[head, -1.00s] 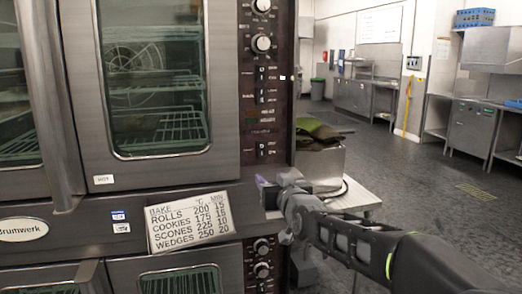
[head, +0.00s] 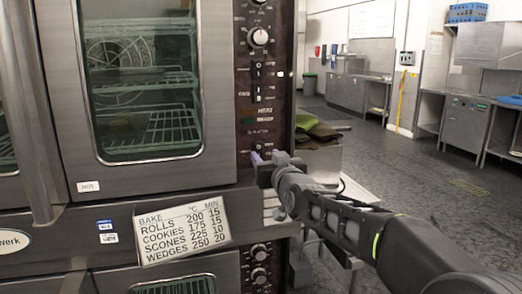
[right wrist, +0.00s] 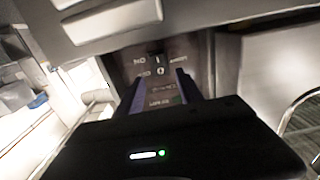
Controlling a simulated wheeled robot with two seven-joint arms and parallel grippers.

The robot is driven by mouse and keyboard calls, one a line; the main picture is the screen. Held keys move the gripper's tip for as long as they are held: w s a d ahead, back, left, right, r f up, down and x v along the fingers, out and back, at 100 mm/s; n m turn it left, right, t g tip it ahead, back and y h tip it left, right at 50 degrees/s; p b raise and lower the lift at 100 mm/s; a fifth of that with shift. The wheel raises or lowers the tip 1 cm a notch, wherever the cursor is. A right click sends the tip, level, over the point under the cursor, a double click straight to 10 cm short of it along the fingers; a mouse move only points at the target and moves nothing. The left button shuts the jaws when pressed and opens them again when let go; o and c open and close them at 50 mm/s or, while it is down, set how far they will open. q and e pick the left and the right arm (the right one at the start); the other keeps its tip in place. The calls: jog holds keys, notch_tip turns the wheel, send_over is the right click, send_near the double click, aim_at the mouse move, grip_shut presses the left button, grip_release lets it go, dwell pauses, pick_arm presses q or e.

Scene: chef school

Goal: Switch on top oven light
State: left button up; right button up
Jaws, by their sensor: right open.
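The top oven (head: 210,178) fills the left of the head view, with its glass door shut. Its dark control panel (head: 263,110) carries a knob (head: 258,37) and black rocker switches, two mid-panel (head: 257,82). Another switch sits low on the panel, partly behind my right gripper (head: 264,159). In the right wrist view a black rocker switch (right wrist: 157,63) is ahead, just beyond the space between the two purple-edged fingers (right wrist: 158,85). The right gripper is open and empty. Contact with the panel cannot be told. The labels are too small to read surely. My left gripper is out of view.
A bake-times sign (head: 181,229) hangs below the top oven door. A lower oven's knobs (head: 259,265) are under my right gripper. A metal stand with folded cloths (head: 318,133) is right of the oven. Open floor (head: 430,185) lies farther right.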

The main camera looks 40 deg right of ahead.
aim_at(259, 149)
jog(key=p+x, duration=0.1)
jog(key=x, duration=0.4)
grip_shut()
dwell(0.4)
